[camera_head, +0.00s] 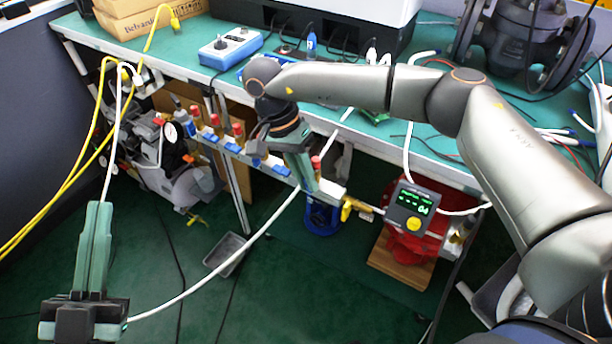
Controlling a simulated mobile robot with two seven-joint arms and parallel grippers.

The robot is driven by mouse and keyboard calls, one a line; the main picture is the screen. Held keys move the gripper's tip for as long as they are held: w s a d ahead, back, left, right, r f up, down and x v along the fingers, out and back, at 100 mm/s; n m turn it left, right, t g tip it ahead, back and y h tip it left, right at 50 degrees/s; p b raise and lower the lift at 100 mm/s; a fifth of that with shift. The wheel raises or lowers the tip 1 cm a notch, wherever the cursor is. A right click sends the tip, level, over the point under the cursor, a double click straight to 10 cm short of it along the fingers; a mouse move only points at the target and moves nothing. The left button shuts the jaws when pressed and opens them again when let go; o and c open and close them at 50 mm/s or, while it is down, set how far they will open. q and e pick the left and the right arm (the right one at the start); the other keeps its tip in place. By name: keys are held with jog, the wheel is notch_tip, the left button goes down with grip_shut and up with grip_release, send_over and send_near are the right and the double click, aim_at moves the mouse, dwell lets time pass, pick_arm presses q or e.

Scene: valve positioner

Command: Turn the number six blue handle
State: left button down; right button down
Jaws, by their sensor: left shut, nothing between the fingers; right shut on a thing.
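A white manifold bar (335,187) runs along the front of the table, with a row of blue handles (233,148) and red-topped fittings above them. My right gripper (312,187) reaches down over the bar's right end. It is shut at the place in the row right of the last clearly visible blue handle (282,170). Its fingers hide most of what they hold, which appears to be the number six blue handle. My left gripper (97,208) is shut and empty, pointing up at the lower left, well away from the manifold.
The green table (440,155) holds a blue box with knobs (230,48), cables and a dark flanged valve (525,35). A red device with a display reading 04 (412,207) stands right of the manifold. A white hose crosses below. A grey tray (230,252) lies on the floor.

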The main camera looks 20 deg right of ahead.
jog(key=c, duration=0.9)
grip_release()
jog(key=shift+w+r, duration=0.1)
jog(key=shift+r, duration=0.2)
pick_arm(q)
notch_tip(320, 180, down, 12)
jog(key=w+n+g+y+p, duration=0.2)
jog(key=n+g+y, duration=0.1)
jog(key=g+y, duration=0.1)
jog(key=shift+w+a+n, duration=0.3)
jog(key=shift+w+a, duration=0.05)
jog(key=shift+a, duration=0.1)
pick_arm(e)
jog(key=v, duration=1.2)
